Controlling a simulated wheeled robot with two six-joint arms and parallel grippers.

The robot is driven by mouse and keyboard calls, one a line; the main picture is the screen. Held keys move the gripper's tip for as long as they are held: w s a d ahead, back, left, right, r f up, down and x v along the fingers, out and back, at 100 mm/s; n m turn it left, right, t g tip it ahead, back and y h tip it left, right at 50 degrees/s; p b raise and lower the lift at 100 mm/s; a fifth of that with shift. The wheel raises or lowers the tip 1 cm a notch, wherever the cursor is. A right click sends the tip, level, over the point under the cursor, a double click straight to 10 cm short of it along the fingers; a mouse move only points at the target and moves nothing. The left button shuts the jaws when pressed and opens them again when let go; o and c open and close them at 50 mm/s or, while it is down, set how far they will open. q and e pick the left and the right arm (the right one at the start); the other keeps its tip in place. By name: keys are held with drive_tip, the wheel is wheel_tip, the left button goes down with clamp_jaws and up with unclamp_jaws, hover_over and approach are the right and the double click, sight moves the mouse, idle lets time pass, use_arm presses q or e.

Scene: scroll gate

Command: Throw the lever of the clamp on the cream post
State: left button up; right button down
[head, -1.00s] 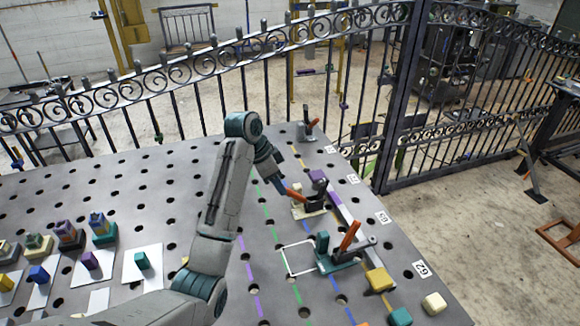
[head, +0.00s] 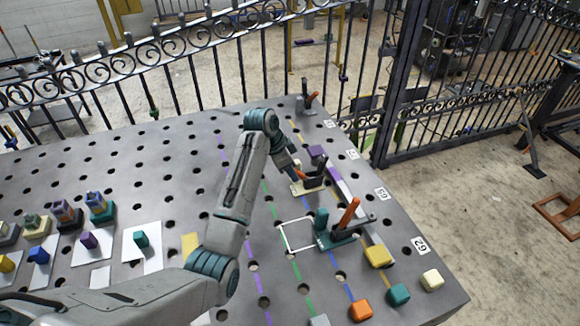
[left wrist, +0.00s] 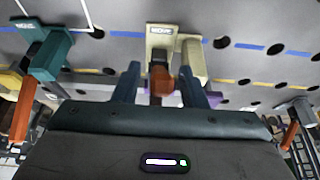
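The clamp on the cream post (head: 303,188) stands on the perforated table, right of centre in the head view. In the left wrist view its cream post (left wrist: 160,38) is straight ahead. Its orange-brown lever handle (left wrist: 161,82) points toward the wrist camera, between the fingers of my left gripper (left wrist: 160,88). The fingers are spread, one on each side of the handle, with gaps showing. In the head view my left gripper (head: 291,171) is at the clamp's left side and partly hides the lever. My right gripper is not in view.
A teal clamp (head: 335,238) with a raised orange lever stands nearer, and a grey clamp (head: 306,103) stands at the far edge. Colored blocks, including an orange one (head: 361,310), lie at the front right. A purple block (head: 316,151) is just behind the cream clamp. Iron railings border the table.

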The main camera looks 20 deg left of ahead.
use_arm(q)
drive_tip(key=shift+f, duration=0.15)
clamp_jaws()
